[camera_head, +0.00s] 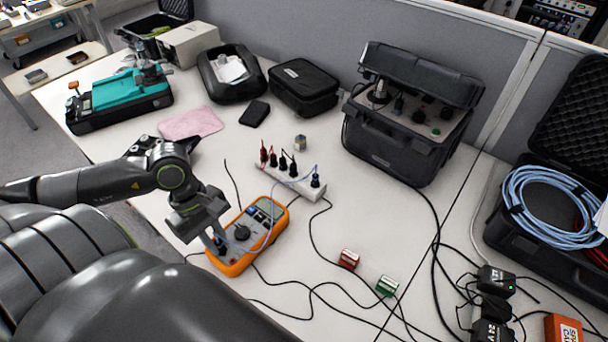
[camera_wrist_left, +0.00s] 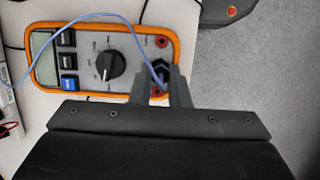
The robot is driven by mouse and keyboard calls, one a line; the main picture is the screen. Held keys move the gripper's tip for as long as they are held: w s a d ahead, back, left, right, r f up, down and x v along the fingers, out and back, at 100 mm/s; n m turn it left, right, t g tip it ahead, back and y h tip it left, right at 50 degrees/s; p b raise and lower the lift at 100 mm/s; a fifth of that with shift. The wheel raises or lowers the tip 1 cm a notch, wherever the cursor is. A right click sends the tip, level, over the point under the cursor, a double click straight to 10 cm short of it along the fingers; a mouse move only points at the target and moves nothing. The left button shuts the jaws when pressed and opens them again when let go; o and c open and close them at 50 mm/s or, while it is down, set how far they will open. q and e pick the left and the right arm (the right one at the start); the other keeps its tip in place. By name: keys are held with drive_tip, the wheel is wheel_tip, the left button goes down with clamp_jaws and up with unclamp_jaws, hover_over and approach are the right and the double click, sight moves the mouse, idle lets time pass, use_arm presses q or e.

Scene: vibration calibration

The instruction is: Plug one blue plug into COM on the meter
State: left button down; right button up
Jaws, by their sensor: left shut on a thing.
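The orange-rimmed meter (camera_head: 242,233) lies face up on the white table; in the left wrist view (camera_wrist_left: 110,66) its dial, buttons and screen show. My left gripper (camera_head: 218,244) is over the socket end of the meter. In the left wrist view its fingers (camera_wrist_left: 163,82) are shut on a blue plug (camera_wrist_left: 160,73), whose light-blue lead arcs across the meter. The plug is at the sockets; fingers hide its tip, so I cannot tell how deep it sits. Red sockets (camera_wrist_left: 162,41) show beside it. Another blue plug (camera_head: 316,181) stands in the white rack. My right gripper is not in view.
The white rack (camera_head: 300,187) behind the meter also holds red and black plugs. Black cables, a red block (camera_head: 348,259) and a green block (camera_head: 387,286) lie to the right. A black case (camera_head: 405,135) stands behind.

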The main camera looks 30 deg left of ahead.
use_arm(q)
drive_tip(key=shift+f+b, duration=0.4)
drive_tip(key=shift+b, duration=0.4)
idle(1.9)
drive_tip(key=c, duration=1.3)
unclamp_jaws()
drive_tip(key=shift+r, duration=0.1)
drive_tip(key=shift+p+v, duration=2.45)
drive_tip(key=shift+p, duration=0.15)
